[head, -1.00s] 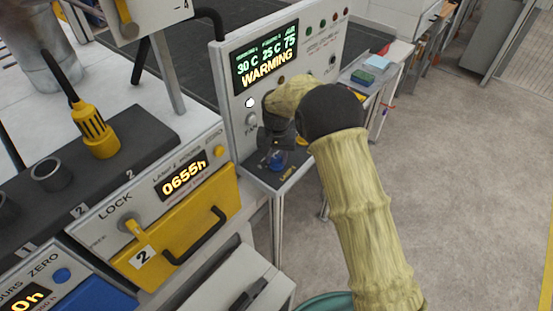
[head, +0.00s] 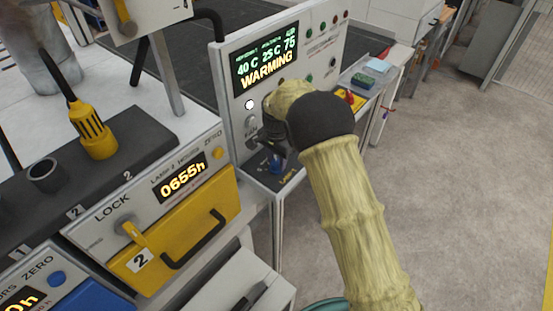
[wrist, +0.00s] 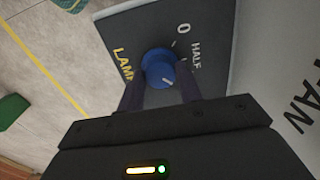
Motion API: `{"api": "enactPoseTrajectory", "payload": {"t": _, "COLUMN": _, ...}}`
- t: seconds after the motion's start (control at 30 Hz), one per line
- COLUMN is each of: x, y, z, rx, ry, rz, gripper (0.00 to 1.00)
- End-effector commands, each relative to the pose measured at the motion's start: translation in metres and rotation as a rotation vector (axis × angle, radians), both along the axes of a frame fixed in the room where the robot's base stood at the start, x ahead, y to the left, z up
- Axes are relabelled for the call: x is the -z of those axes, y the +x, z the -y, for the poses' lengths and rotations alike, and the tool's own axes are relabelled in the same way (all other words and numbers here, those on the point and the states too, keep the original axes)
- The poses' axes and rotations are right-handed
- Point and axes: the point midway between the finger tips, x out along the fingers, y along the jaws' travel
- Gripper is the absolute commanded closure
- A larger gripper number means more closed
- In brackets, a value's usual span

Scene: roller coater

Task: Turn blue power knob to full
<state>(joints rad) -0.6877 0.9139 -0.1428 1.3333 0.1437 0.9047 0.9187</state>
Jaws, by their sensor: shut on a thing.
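The blue knob (head: 275,164) sits on a dark panel below the warming display. In the wrist view the round blue knob (wrist: 157,66) lies between the two dark fingers of my gripper (wrist: 160,80), which is shut on it. A white mark on the knob points toward the gripper side, at the lower right. The labels 0 and HALF are printed on the dark panel (wrist: 135,28) beside the knob. A FULL label is not visible. In the head view my arm and gripper (head: 272,148) partly cover the panel.
The control box display (head: 266,60) reads 40 C, 25 C, 75 and WARMING. A FAN knob (head: 251,123) is close to my gripper. A yellow lamp drawer (head: 175,245) with a black handle stands at the left. The floor at the right is clear.

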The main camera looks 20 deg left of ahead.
Motion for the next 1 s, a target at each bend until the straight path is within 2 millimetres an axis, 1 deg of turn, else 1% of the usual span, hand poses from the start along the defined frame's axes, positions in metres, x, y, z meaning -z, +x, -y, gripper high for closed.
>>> {"api": "enactPoseTrajectory", "payload": {"t": 0.27, "x": -0.002, "y": 0.001, "z": -0.001, "rx": 0.002, "ry": 0.003, "rz": 0.005, "gripper": 0.88}}
{"api": "enactPoseTrajectory", "payload": {"t": 0.3, "x": -0.002, "y": 0.002, "z": -0.001, "rx": 0.002, "ry": 0.003, "rz": 0.005, "gripper": 0.63}}
{"api": "enactPoseTrajectory", "payload": {"t": 0.37, "x": -0.002, "y": 0.001, "z": -0.001, "rx": 0.002, "ry": 0.003, "rz": 0.005, "gripper": 0.51}}
{"api": "enactPoseTrajectory", "payload": {"t": 0.4, "x": -0.002, "y": 0.001, "z": -0.001, "rx": 0.002, "ry": 0.003, "rz": 0.005, "gripper": 0.43}}
{"api": "enactPoseTrajectory", "payload": {"t": 0.77, "x": -0.003, "y": 0.001, "z": 0.0, "rx": 0.0, "ry": 0.001, "rz": 0.002, "gripper": 0.43}}
{"api": "enactPoseTrajectory", "payload": {"t": 0.87, "x": -0.011, "y": 0.001, "z": -0.001, "rx": 0.0, "ry": 0.003, "rz": 0.003, "gripper": 0.43}}
{"api": "enactPoseTrajectory", "payload": {"t": 0.97, "x": -0.023, "y": 0.001, "z": -0.001, "rx": 0.0, "ry": 0.003, "rz": 0.003, "gripper": 0.43}}
{"api": "enactPoseTrajectory", "payload": {"t": 1.0, "x": -0.03, "y": 0.001, "z": -0.001, "rx": -0.001, "ry": 0.004, "rz": 0.005, "gripper": 0.43}}
